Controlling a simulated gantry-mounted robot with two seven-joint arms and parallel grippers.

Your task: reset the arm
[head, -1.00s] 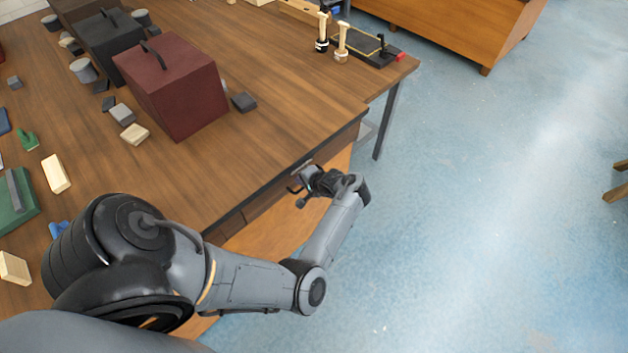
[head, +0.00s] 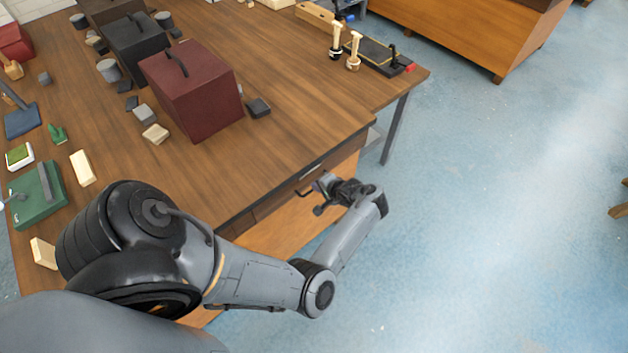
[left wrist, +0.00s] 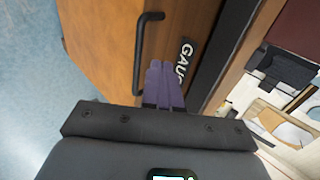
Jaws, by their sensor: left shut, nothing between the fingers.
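My left arm reaches across the lower part of the head view, and its gripper (head: 324,190) is beside the table's front, near a drawer front. In the left wrist view the purple fingers (left wrist: 163,86) are together with nothing between them. They point at the wooden drawer front with a black bar handle (left wrist: 143,50) and a dark label (left wrist: 184,62) reading "GAU", partly covered. The fingers appear apart from the handle; I cannot tell whether they touch the front. My right gripper is not in view.
The wooden table (head: 290,110) carries a dark red box (head: 192,90), a black box (head: 135,45), a green case (head: 40,195) and several small blocks. A black tray (head: 378,55) is at the far right corner. Blue floor (head: 490,220) to the right is clear.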

